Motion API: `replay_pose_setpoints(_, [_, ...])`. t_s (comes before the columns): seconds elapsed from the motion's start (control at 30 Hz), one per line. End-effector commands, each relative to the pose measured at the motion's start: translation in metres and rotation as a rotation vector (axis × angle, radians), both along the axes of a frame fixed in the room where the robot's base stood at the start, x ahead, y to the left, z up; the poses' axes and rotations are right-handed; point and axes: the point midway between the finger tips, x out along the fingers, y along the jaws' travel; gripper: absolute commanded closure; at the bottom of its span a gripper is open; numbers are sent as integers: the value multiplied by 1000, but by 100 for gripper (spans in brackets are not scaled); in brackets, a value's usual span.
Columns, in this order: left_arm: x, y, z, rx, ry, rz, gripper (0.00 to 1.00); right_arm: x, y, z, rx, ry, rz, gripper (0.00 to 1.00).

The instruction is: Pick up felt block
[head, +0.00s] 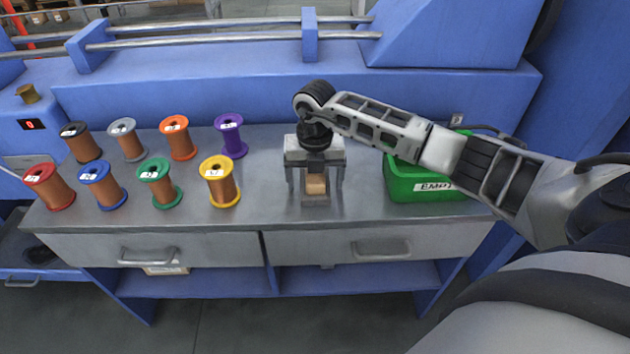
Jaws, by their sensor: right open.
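The felt block (316,184) is a small tan block on the grey workbench top, right of the spools. My right gripper (315,192) points down over it, with one finger on each side of the block. The gripper is open, and the block shows between the fingers. Whether a finger touches the block I cannot tell. The top of the block is partly hidden by the gripper body. My left gripper is not in view.
Several wire spools stand in two rows on the left, the yellow spool (221,182) nearest the gripper. A green bin (410,187) labelled EMPTY stands right, partly behind my right arm. The blue machine (200,90) rises behind the workbench (255,214).

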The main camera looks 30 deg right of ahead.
Motion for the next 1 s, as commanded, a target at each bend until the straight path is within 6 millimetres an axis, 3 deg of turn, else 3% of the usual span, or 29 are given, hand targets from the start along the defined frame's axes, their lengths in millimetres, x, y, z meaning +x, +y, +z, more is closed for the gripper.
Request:
replay_pose_setpoints(0.2, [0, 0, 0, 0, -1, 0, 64, 0, 0, 0, 0, 0, 0, 18])
replay_pose_setpoints(0.37, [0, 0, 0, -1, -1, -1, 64, 0, 0, 0, 0, 0, 0, 63])
replay_pose_setpoints(0.4, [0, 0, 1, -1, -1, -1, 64, 0, 0, 0, 0, 0, 0, 65])
replay_pose_setpoints(0.77, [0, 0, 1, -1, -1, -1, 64, 1, 0, 4, 0, -2, 0, 65])
replay_pose_setpoints(1.0, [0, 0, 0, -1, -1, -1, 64, 1, -1, 34, 0, -6, 0, 65])
